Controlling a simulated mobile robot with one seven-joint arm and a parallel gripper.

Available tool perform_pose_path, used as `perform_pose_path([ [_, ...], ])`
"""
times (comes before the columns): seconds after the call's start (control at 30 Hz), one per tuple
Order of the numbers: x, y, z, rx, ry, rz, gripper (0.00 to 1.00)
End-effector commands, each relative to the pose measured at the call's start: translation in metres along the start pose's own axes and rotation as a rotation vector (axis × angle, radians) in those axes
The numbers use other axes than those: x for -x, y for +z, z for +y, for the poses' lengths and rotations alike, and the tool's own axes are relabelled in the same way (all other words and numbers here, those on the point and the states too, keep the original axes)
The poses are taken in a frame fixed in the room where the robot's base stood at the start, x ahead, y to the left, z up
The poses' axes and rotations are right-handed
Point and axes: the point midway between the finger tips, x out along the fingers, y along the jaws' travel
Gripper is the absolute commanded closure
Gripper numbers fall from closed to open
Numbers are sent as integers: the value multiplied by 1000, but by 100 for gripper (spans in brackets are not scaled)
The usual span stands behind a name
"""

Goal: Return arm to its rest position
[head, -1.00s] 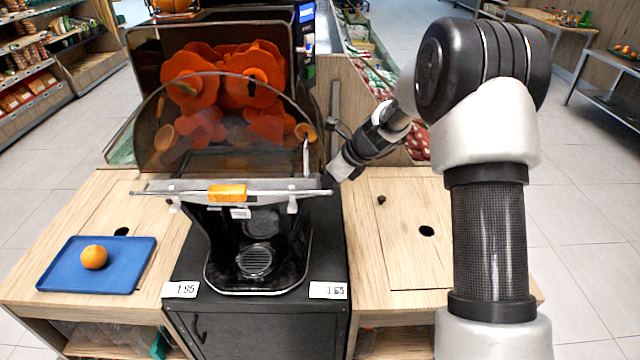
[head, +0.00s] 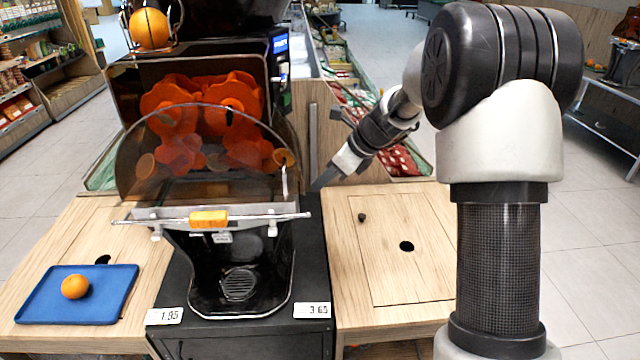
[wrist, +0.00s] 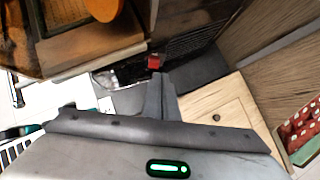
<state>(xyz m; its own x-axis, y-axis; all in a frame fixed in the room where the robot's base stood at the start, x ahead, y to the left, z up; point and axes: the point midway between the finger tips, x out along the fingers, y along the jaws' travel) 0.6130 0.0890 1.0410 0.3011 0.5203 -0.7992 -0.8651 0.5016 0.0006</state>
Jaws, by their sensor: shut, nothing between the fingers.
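My gripper (head: 325,179) is to the right of the orange juicer (head: 240,240) in the head view, above the back of the right wooden counter. It holds nothing. In the wrist view its fingers (wrist: 160,86) are together, pointing toward the juicer's side and the counter. My arm rises at the right of the head view and bends over toward the juicer. The juicer has a clear curved cover over orange parts and a bar with an orange block across its front.
An orange (head: 75,286) lies on a blue tray (head: 115,300) on the left counter. Another orange (head: 149,28) sits on top of the juicer. The right counter (head: 400,280) is clear apart from a small dark knob and a hole. Produce bins stand behind.

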Motion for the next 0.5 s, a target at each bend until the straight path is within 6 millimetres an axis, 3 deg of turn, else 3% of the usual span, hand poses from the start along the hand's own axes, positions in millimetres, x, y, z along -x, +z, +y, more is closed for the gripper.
perform_pose_path([
  [0.17,6,3,2,23,-3,3,100],
  [0.27,33,11,16,138,-13,22,100],
  [0.37,80,22,43,365,-28,66,100],
  [0.5,154,23,97,783,-35,165,100],
])
